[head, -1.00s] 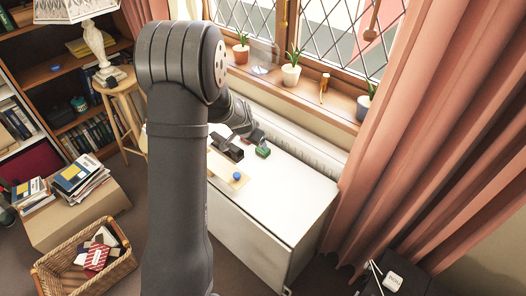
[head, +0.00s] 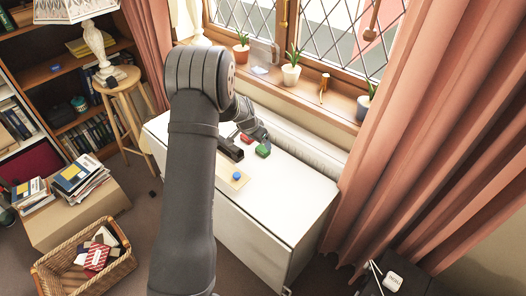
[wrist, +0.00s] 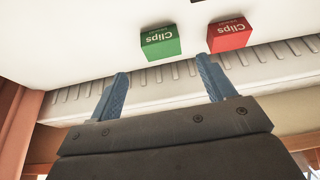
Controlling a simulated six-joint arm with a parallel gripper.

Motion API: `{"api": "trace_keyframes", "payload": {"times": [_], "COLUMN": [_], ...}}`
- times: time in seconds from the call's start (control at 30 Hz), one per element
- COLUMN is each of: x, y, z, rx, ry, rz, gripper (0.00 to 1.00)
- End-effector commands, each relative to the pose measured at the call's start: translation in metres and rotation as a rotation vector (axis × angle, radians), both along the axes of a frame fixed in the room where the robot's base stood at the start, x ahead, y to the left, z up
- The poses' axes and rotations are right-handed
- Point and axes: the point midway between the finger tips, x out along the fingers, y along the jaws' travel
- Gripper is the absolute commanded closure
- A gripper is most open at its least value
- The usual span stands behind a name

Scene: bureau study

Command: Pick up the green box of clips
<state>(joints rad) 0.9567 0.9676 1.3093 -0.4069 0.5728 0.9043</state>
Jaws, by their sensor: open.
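The green box of clips (head: 263,151) sits on the white cabinet top near the window-side edge. In the wrist view the green box (wrist: 160,43) lies just beyond the fingertips, roughly between them and not touching. A red box of clips (head: 246,138) stands beside it, to its right in the wrist view (wrist: 229,36). My gripper (wrist: 162,66) is open and empty, its two blue fingers spread apart. In the head view my gripper is small and partly hidden by my arm, close behind the two boxes.
A long dark object (head: 231,149) lies near the boxes. A blue round item (head: 236,175) rests on a tan board (head: 228,186). A white radiator (head: 300,152) runs behind the white cabinet (head: 295,205). The cabinet's front right top is clear.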

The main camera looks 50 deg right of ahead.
Motion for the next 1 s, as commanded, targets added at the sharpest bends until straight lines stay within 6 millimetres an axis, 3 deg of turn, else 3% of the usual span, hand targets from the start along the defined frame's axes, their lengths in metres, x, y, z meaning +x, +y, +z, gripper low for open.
{"api": "trace_keyframes", "payload": {"times": [0.27, 0.6, 0.9, 0.93, 1.0], "x": [0.001, 0.003, 0.004, 0.004, 0.004], "y": [-0.007, -0.023, -0.025, -0.025, -0.025], "z": [-0.018, -0.056, -0.06, -0.06, -0.06], "rx": [0.0, 0.0, -0.001, -0.001, -0.001], "ry": [0.0, -0.001, -0.002, -0.001, -0.001], "rz": [0.0, -0.002, 0.0, -0.001, -0.001], "gripper": [0.25, 0.25, 0.25, 0.27, 0.4]}}
